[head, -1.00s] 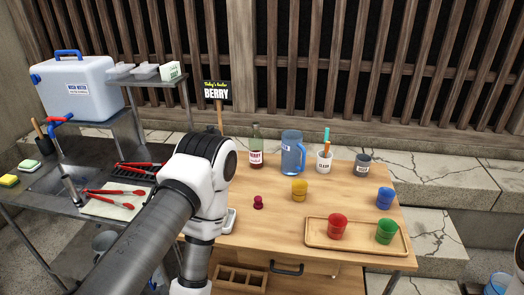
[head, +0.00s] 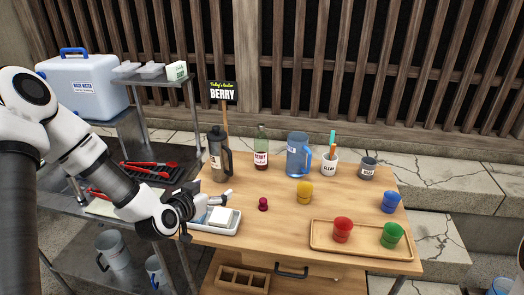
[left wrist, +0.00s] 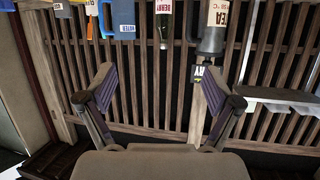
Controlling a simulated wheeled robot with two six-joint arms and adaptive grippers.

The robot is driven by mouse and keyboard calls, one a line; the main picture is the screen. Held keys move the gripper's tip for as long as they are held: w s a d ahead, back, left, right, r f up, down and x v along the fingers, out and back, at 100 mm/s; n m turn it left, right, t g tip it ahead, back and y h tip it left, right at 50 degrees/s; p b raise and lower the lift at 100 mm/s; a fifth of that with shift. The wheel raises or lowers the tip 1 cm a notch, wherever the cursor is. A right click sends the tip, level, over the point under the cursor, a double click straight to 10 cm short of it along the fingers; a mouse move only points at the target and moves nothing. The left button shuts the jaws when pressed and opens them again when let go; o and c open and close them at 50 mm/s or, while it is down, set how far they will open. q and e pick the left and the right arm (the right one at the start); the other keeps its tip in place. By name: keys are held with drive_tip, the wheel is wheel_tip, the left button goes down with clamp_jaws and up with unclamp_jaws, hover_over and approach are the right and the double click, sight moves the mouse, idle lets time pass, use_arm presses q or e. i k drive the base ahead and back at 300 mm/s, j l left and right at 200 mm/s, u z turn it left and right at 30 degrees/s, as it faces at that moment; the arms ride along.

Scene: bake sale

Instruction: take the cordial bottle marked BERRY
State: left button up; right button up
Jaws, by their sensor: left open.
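My left gripper (head: 212,203) is low over the table's front left, near a white tray, apart from the bottle. In the left wrist view my left gripper (left wrist: 158,82) is open and empty, with the bottle (left wrist: 164,22) upside down at the top edge, partly cut off. My right gripper is not in view.
A wooden tray (head: 330,249) holds red and green cups. A BERRY sign (head: 222,92) stands behind the flask. The white tray (head: 226,228) sits front left.

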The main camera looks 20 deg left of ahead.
sight(261, 141)
drive_tip(key=i, duration=1)
